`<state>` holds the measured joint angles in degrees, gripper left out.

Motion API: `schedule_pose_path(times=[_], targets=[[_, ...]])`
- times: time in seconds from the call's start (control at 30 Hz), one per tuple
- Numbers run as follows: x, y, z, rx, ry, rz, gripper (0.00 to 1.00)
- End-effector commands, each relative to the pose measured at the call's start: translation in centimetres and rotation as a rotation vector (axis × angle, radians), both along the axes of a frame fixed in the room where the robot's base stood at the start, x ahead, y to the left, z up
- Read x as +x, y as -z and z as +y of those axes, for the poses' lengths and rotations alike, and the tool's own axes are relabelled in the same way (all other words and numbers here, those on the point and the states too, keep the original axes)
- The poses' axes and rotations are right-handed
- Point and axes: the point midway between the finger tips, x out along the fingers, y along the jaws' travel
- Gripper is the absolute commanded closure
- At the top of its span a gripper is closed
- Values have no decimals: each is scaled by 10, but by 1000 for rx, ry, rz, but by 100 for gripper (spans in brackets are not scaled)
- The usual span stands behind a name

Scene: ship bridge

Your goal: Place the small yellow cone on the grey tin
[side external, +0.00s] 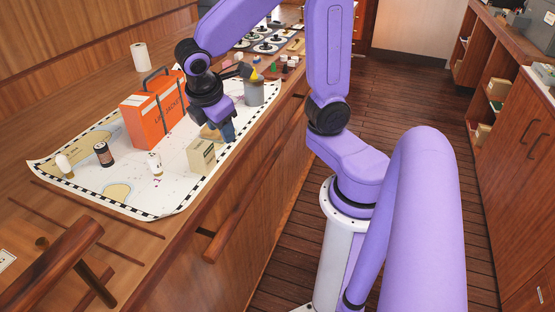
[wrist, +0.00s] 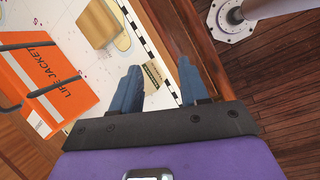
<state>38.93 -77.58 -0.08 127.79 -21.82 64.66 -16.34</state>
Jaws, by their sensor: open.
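The small yellow cone (side external: 254,75) shows at the top of the grey tin (side external: 254,94) in the side view. It appears upright, resting on the tin's lid. The tin stands at the far right part of the chart. My gripper (side external: 228,133) is low over the chart's right edge, nearer the camera than the tin and apart from it. In the wrist view my gripper (wrist: 159,85) has its two blue fingers spread, with nothing held between them. Neither cone nor tin shows in the wrist view.
An orange life jacket box (side external: 154,113) stands left of my gripper. A cream box (side external: 202,156) stands close by, nearer the camera. Small bottles (side external: 103,154) stand on the chart (side external: 125,195). Small coloured pieces (side external: 285,67) lie beyond the tin. The counter's edge runs along the right.

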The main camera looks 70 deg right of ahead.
Motion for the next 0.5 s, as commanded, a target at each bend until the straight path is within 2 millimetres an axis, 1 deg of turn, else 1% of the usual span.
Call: schedule_pose_path(times=[0.03, 0.07, 0.1, 0.17, 0.2, 0.3, 0.4, 0.5], targets=[[-17, 1, 9, 50, -5, -8, 56], [-27, 2, 15, 80, -3, -10, 56], [-41, 4, 21, 119, 0, -10, 56], [-62, 5, 30, 179, 7, -9, 56], [-76, 7, 35, 216, 12, -5, 56], [-107, 9, 43, 297, 27, 11, 56], [-131, 11, 48, 357, 43, 29, 56], [-146, 12, 51, 394, 54, 43, 56]])
